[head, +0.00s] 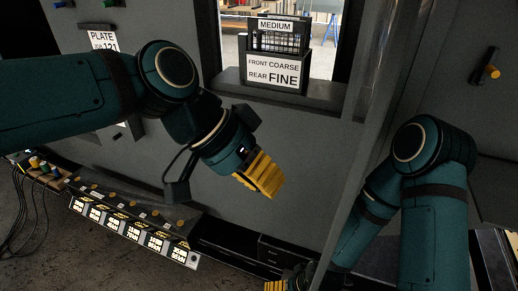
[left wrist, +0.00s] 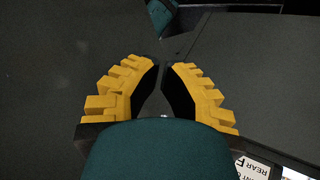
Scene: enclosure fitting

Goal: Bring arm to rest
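My left gripper (head: 262,178) hangs in front of the grey panel near the middle of the head view, pointing down and right. Its yellow fingers lie close together and hold nothing that I can see. In the left wrist view the same fingers (left wrist: 166,66) come together at their tips, with a dark surface beyond. My right arm comes down at the right of the head view. Only a bit of yellow of my right gripper (head: 276,286) shows at the bottom edge, so its opening is hidden.
A black holder with a FRONT COARSE, REAR FINE label (head: 273,75) and a MEDIUM label (head: 275,25) stands at the window opening. A labelled strip (head: 134,232) runs along the lower left. A PLATE sign (head: 103,40) is at upper left. A knob (head: 490,70) is at upper right.

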